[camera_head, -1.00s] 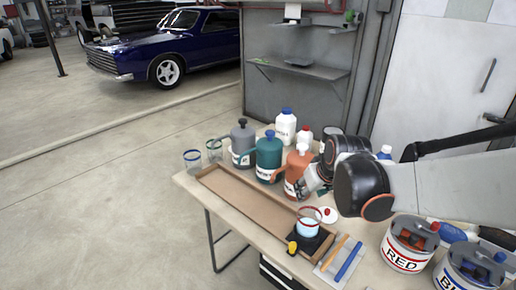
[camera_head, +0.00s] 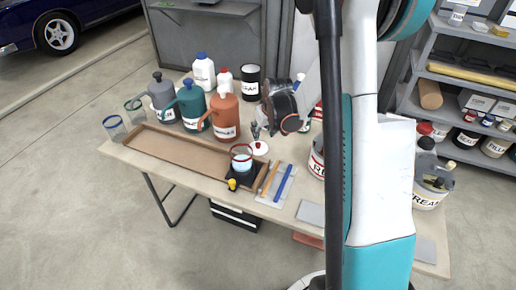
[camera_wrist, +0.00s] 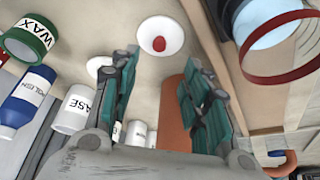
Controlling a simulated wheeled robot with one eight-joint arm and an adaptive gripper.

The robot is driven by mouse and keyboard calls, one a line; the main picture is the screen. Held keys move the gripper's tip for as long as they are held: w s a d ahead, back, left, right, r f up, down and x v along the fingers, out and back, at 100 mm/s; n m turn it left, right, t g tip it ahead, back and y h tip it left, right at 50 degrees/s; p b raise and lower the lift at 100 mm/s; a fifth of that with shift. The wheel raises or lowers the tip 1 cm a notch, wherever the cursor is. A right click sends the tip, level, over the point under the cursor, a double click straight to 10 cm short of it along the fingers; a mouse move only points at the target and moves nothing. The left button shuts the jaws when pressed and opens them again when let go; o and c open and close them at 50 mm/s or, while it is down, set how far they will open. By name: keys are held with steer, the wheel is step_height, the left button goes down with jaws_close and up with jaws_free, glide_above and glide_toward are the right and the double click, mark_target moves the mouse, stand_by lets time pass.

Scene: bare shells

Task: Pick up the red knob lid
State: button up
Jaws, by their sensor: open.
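The red knob lid (camera_head: 260,148), a white disc with a red knob, lies on the table just right of the orange jug. In the wrist view the lid (camera_wrist: 150,28) is at the top centre, beyond and between my fingertips, with its red knob facing me. My gripper (camera_head: 264,132) is just above the lid in the head view, fingers pointing down. In the wrist view my gripper (camera_wrist: 160,65) has its two fingers apart with nothing between them. The fingers do not appear to touch the lid.
The orange jug (camera_head: 225,118) stands close left of my gripper. A red-rimmed glass (camera_head: 241,166) sits on a black base in front of the lid. A brown tray (camera_head: 175,146) lies along the table's front. A grey board (camera_head: 276,196) holds two sticks. The WAX tin (camera_wrist: 30,38) shows upper left.

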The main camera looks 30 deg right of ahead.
steer(key=b, duration=0.2)
glide_above(258, 144)
steer(key=s, duration=0.3)
step_height(258, 144, down, 6)
steer(key=shift+w+a+r, duration=0.1)
steer(key=shift+w+a, duration=0.05)
steer(key=shift+b+x, duration=1.1)
steer(key=shift+x, duration=1.6)
steer(key=shift+w+r, duration=0.15)
steer(key=shift+r, duration=0.05)
steer(key=shift+c, duration=0.4)
steer(key=c, duration=0.9)
